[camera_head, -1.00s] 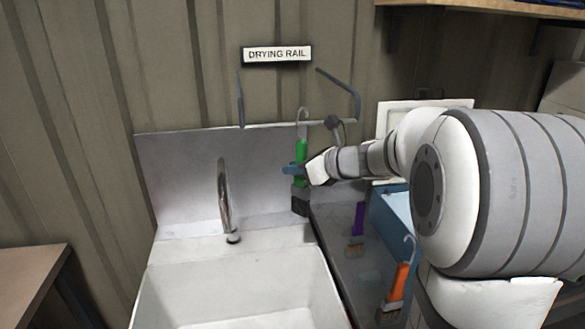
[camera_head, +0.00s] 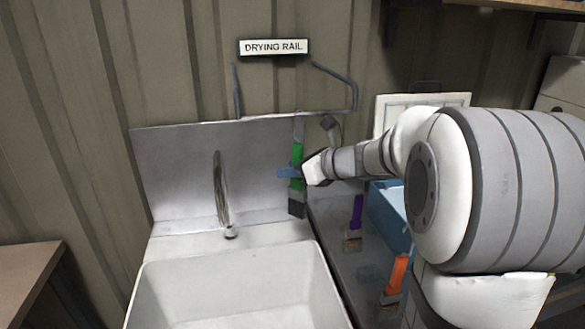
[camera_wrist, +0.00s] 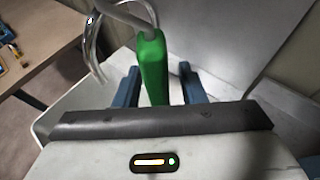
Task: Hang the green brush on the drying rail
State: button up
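The green brush (camera_head: 297,154) is upright below the drying rail (camera_head: 325,112), with its dark head down. Its grey hook (camera_head: 299,126) reaches up to the rail's height; I cannot tell if it sits over the bar. In the wrist view the green handle (camera_wrist: 153,68) stands between the two blue fingers, with a gap visible beside it. My gripper (camera_head: 287,173) is open around the handle. The sign "DRYING RAIL" (camera_head: 274,47) is on the wall above.
A white sink (camera_head: 235,285) with a curved tap (camera_head: 219,190) lies below left. On the dark counter at right are a purple brush (camera_head: 357,212), an orange brush (camera_head: 398,275) and a blue bin (camera_head: 388,210). A wooden table (camera_head: 28,270) stands at far left.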

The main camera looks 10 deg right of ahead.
jog(key=v, duration=0.7)
jog(key=s+a+f+n+g+h, duration=0.2)
jog(key=s+a+f+n+g, duration=0.15)
jog(key=s+n, duration=0.35)
jog(key=s+a+f+n+g+h, duration=0.1)
jog(key=s+a+f+n+g, duration=0.15)
jog(key=s+f+n, duration=0.35)
jog(key=s+d+f+n+h, duration=0.1)
jog(key=s+n+h, duration=0.1)
jog(key=n, duration=0.3)
jog(key=s+f+n+h, duration=0.2)
jog(key=s+n, duration=0.3)
jog(key=s+d+f+n+g+h+b, duration=0.1)
jog(key=s+n+h, duration=0.1)
jog(key=s+n, duration=0.2)
jog(key=shift+s+d+f+n, duration=0.1)
jog(key=shift+d+f+n, duration=0.2)
jog(key=shift+d+n, duration=0.1)
dwell(0.4)
